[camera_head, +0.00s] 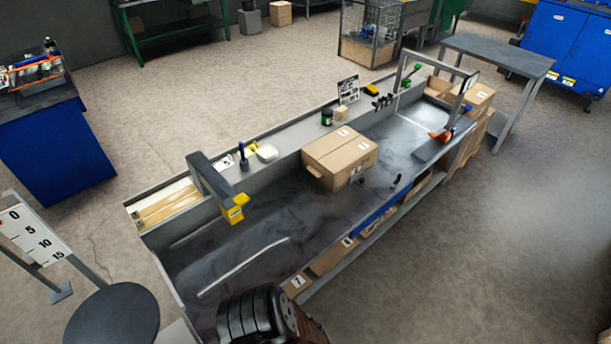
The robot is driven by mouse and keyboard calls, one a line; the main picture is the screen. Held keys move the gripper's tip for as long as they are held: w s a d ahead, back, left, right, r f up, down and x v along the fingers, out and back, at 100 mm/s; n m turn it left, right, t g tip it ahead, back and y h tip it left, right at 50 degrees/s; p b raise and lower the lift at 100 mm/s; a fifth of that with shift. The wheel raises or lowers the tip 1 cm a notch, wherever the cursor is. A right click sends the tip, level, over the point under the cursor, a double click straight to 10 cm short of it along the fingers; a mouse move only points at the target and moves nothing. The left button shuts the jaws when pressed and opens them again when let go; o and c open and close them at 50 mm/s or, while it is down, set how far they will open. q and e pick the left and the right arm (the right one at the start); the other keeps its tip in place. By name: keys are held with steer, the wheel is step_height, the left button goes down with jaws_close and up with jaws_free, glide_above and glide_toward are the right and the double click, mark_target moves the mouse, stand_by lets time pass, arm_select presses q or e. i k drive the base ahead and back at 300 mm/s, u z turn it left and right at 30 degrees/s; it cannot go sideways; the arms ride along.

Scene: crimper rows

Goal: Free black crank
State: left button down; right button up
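A small black piece (396,180), which looks like the crank's handle, stands up near the front edge of the long grey workbench (215,262). A closed cardboard box (325,150) sits on the bench top just left of it. A small dark part (359,180) shows low at the box's front right corner. I cannot tell whether it belongs to the crank or touches the box. Neither gripper's fingers show. A black ribbed part at the bottom edge looks like my own arm.
A yellow-tipped grey post (235,212) stands at the bench's left. A grey frame with an orange clamp (440,134) stands at its right. Jars and small tools line the back ledge. Boxes fill the shelf below. The bench's left half is mostly clear except for a pale strip (243,268).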

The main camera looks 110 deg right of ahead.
mark_target(392, 186)
steer(key=z, duration=4.75)
steer(key=k, duration=0.65)
steer(key=z, duration=0.75)
steer(key=i, duration=0.95)
steer(key=u, duration=0.7)
steer(key=i, duration=0.8)
steer(key=u, duration=1.2)
steer(key=i, duration=0.25)
steer(key=u, duration=0.15)
